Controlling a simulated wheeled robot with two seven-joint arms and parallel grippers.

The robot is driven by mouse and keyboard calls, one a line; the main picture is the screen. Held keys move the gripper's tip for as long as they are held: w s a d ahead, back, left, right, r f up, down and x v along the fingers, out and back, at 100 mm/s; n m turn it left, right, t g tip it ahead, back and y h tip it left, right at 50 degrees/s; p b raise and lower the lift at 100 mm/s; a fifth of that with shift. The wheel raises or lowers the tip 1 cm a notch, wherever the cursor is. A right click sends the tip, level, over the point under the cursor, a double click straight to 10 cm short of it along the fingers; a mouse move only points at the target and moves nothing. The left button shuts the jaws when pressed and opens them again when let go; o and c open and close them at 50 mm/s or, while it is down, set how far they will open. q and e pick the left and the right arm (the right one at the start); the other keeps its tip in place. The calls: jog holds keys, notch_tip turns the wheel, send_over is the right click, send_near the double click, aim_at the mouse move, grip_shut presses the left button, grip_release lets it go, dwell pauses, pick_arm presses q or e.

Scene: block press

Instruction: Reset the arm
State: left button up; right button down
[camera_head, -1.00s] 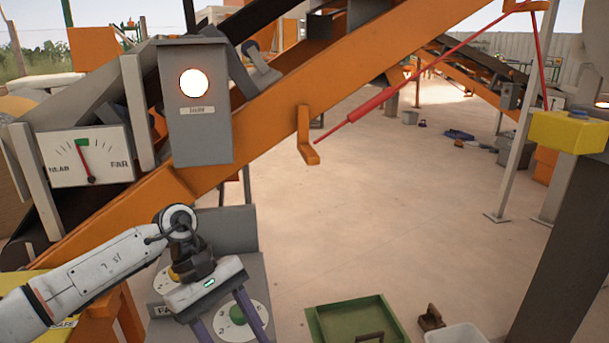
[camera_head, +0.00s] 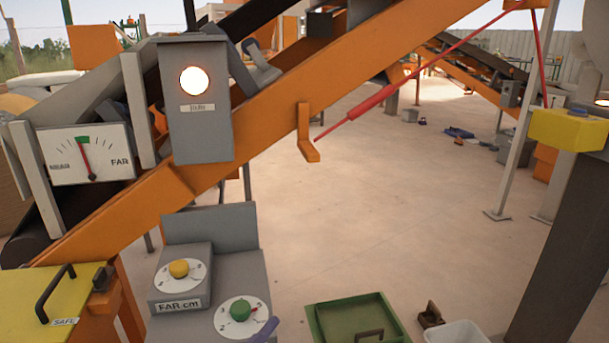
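Only a purple finger tip (camera_head: 265,330), most likely of my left gripper, shows at the bottom edge, beside the green knob's dial; the rest of that gripper is out of the picture, so its opening is hidden. My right gripper is not in view. The grey control box (camera_head: 215,268) carries a yellow knob (camera_head: 179,268) and a green knob (camera_head: 240,309), each on a white dial. A label there reads "FAR cm". A gauge (camera_head: 112,166) has its red needle near the green mark. A round lamp (camera_head: 194,81) glows on a grey box.
An orange conveyor frame (camera_head: 270,105) crosses diagonally. A yellow panel (camera_head: 40,298) with a black handle and a "SAFE" label is at lower left. A green tray (camera_head: 322,318) and a white bin (camera_head: 462,334) stand at the bottom.

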pick_arm(q)
jog(key=s+a+f+n+g+y, duration=0.3)
jog(key=s+a+f+n+g, duration=0.1)
jog(key=s+f+n, duration=0.35)
jog(key=s+a+f+n+g+y, duration=0.2)
jog(key=s+a+f+n+g, duration=0.15)
jog(key=s+f+n, duration=0.4)
jog(key=s+a+r+p, duration=0.1)
jog(key=a+r+p, duration=0.1)
jog(key=r+p, duration=0.3)
jog(key=s+a+r+m+y+p, duration=0.1)
jog(key=r+p, duration=0.3)
jog(key=p, duration=1)
jog(key=shift+s+a+r+m, duration=0.3)
jog(key=shift+s+a+r, duration=0.05)
jog(key=shift+s+a, duration=0.2)
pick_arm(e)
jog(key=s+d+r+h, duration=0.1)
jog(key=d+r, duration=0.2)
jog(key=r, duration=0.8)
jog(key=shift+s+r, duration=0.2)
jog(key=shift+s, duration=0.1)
